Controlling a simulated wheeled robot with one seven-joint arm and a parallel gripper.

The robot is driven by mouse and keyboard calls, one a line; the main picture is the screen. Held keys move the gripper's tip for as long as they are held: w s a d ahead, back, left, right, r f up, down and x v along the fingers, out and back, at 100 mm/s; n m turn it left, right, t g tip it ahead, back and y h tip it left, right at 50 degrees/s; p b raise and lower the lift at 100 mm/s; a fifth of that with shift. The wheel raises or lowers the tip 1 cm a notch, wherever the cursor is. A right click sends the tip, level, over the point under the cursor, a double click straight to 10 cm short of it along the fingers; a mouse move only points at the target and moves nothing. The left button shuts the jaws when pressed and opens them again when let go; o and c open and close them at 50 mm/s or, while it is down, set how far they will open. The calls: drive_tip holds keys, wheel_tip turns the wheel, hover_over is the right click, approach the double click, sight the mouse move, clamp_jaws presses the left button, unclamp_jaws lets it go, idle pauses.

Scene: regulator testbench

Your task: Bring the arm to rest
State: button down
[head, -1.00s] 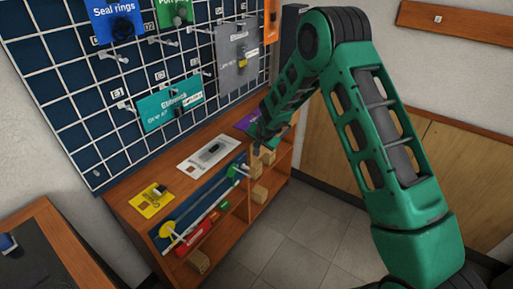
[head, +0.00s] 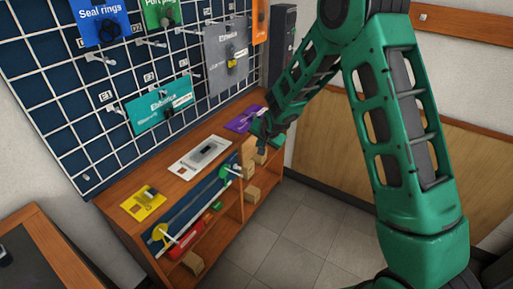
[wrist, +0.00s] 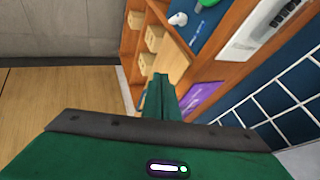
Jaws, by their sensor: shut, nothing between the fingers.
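My green arm reaches in from the right of the head view and bends down toward the wooden shelf bench (head: 175,190). My gripper (head: 262,146) is at the arm's far end, by the bench's far front edge, near the purple card (head: 243,118). In the wrist view my gripper (wrist: 160,82) shows as narrow green fingers close together, with nothing between them. It appears apart from the bench, though the exact gap cannot be told.
The pegboard (head: 100,115) with hanging packets stands behind the bench. The tiled floor (head: 300,235) in front is clear.

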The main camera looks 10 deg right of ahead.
drive_tip(key=s+d+r+g+h, duration=0.1)
drive_tip(key=s+d+r+g, duration=0.1)
drive_tip(key=s+d+r, duration=0.75)
drive_tip(key=s+d+r+g+h, duration=0.2)
drive_tip(key=s+d+r, duration=0.4)
drive_tip(key=s+d, duration=0.7)
drive_tip(key=s+d+r+g+y, duration=0.1)
drive_tip(key=s+r, duration=0.1)
drive_tip(key=s, duration=1.1)
drive_tip(key=s+d+r+g+y, duration=0.1)
drive_tip(key=s+d+r+g, duration=0.1)
drive_tip(key=s, duration=1.2)
drive_tip(key=shift+s+n, duration=0.2)
drive_tip(key=shift+n, duration=0.2)
